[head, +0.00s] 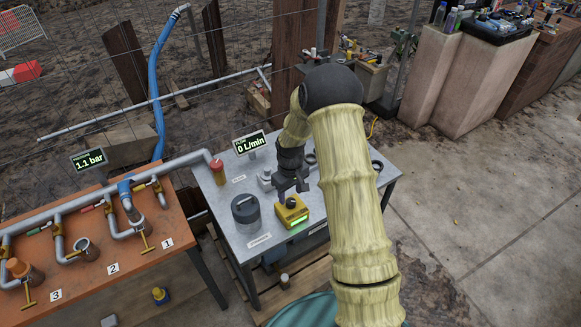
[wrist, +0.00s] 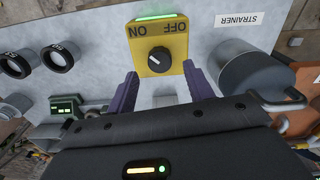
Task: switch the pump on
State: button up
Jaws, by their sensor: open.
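The yellow pump switch box (head: 292,214) stands on the grey metal table, with a lit green strip on its front. In the wrist view, the switch box (wrist: 173,44) shows ON and OFF lettering upside down and a black rotary knob (wrist: 154,58). I cannot tell surely which word the knob's mark points to. My gripper (head: 291,189) is above and just behind the box, pointing down. In the wrist view, the purple fingers of my gripper (wrist: 160,78) are apart, on either side of the knob's line, with nothing between them.
A flow display (head: 249,143) reads 0 L/min; a pressure display (head: 89,159) reads 1.1 bar. A dark-lidded strainer canister (head: 246,212) stands left of the box. Black rings (wrist: 58,57) lie on the other side. An orange bench (head: 130,258) carries pipes and valves.

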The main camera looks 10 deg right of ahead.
aim_at(290, 201)
notch_tip(290, 201, up, 14)
jog(key=b, duration=0.1)
jog(key=shift+r, duration=0.15)
dwell(0.5)
jog(key=s+r+m+t+p, duration=0.1)
jog(key=s+r+m, duration=0.1)
jog(key=s, duration=0.8)
jog(key=s+r+m+t+p, duration=0.1)
jog(key=s+r+m, duration=0.2)
jog(key=s, duration=0.8)
jog(key=shift+r+t, duration=0.25)
jog(key=shift+t, duration=0.05)
